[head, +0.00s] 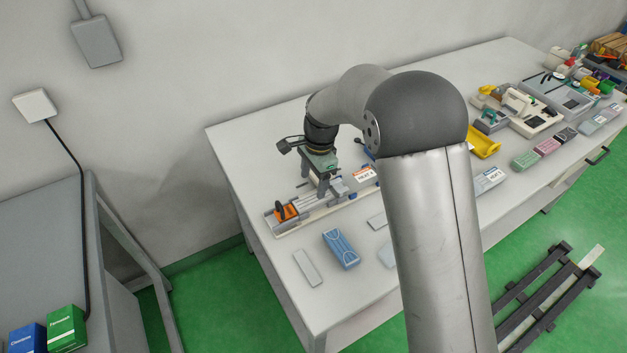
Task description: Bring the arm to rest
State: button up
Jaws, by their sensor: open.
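My gripper (317,182) points down over a long low fixture (318,203) with metal rails on the white table. Its dark fingers are apart, and I see nothing held between them. I cannot tell whether the fingertips touch the fixture. An orange and black part (286,212) sits at the fixture's left end. My own arm crosses the middle of the view and hides part of the table and the fixture's right side.
A blue box (341,249) and a flat grey piece (307,268) lie at the table's front. A yellow tray (484,142), a white machine (530,112) and several small boxes stand to the right. The table's back left is clear. A dark pallet (540,295) lies on the floor.

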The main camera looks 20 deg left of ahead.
jog(key=shift+r+p, duration=0.3)
jog(key=shift+r, duration=0.45)
jog(key=shift+d+r, duration=0.15)
jog(key=shift+d, duration=0.05)
jog(key=s+d+r+n, duration=0.1)
jog(key=s+d+r, duration=0.25)
jog(key=d, duration=0.25)
jog(key=s+d+r+n+t, duration=0.1)
jog(key=s+d+r+n, duration=0.1)
jog(key=d+r, duration=0.3)
jog(key=s+d+r+n, duration=0.1)
jog(key=s+d+r, duration=0.1)
jog(key=d, duration=0.5)
jog(key=s+d+n, duration=0.2)
jog(key=s+d, duration=0.4)
jog(key=s, duration=0.3)
jog(key=s+d+n+t+h, duration=0.1)
jog(key=s+d+n, duration=0.1)
jog(key=s+d, duration=0.4)
jog(key=s, duration=0.2)
jog(key=shift+s+d+r+n, duration=0.25)
jog(key=shift+s+d+n, duration=0.1)
jog(key=shift+d+n, duration=0.05)
